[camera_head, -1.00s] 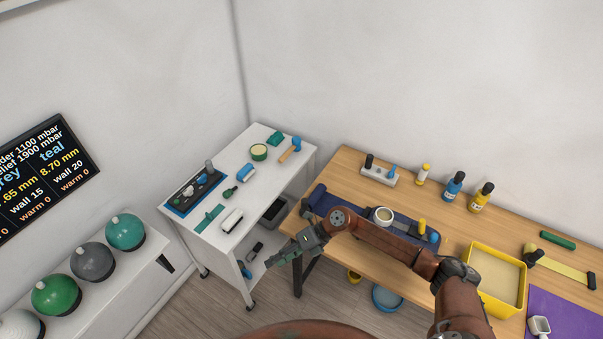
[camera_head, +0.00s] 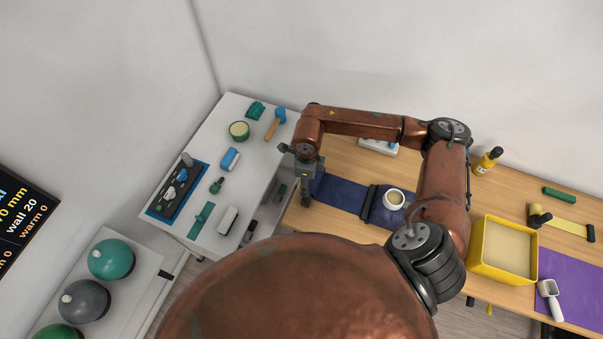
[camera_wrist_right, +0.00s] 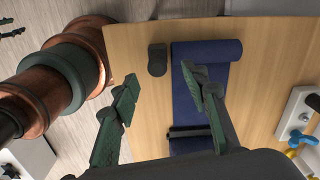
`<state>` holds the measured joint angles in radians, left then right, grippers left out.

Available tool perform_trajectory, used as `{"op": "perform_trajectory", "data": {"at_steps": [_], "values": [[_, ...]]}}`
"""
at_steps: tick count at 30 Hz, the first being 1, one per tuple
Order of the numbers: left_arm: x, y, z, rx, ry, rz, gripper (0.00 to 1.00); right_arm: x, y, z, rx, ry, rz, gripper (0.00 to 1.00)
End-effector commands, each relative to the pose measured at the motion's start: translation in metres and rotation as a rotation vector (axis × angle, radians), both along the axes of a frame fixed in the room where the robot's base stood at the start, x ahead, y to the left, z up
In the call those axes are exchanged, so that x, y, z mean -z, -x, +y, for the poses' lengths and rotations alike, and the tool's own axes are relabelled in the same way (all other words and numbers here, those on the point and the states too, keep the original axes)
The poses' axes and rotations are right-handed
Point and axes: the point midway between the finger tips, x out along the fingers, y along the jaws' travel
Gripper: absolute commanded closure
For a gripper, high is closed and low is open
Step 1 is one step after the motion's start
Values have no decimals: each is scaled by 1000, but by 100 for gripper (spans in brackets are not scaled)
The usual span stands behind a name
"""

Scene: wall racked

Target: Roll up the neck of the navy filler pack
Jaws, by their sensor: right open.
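The navy filler pack (camera_head: 342,194) lies on the wooden table, with its left end partly behind my right gripper (camera_head: 305,192). A dark bar (camera_head: 369,203) lies across it. In the right wrist view the pack (camera_wrist_right: 187,103) is a flat navy strip with a thick roll-like fold (camera_wrist_right: 215,49) at its far end. My right gripper (camera_wrist_right: 158,76) is open and empty. Its right finger overlaps the strip in the picture; its left finger is over bare wood. A small dark block (camera_wrist_right: 157,60) shows between the fingertips, beside the pack. My left gripper is out of view.
A cream-filled cup (camera_head: 394,199) stands at the pack, right of the bar. A yellow tray (camera_head: 474,252) is farther right. A white rack (camera_head: 380,147) stands behind, partly covered by my arm. A white cart (camera_head: 207,228) with small tools stands left of the table.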

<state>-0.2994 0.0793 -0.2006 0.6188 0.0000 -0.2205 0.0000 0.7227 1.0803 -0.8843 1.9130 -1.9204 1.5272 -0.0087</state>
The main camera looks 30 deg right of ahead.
Motion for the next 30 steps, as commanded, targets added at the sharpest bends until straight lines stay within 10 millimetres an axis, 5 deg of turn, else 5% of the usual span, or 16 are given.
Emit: {"op": "perform_trajectory", "data": {"at_steps": [15, 26, 30], "values": [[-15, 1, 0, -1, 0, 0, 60, 66, 0, 3, -4, -3, 4, 58], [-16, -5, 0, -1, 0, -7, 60, 71, 0, 3, -5, -4, 2, 59], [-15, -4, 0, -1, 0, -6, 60, 71, 0, 3, -4, -3, 3, 69]]}}
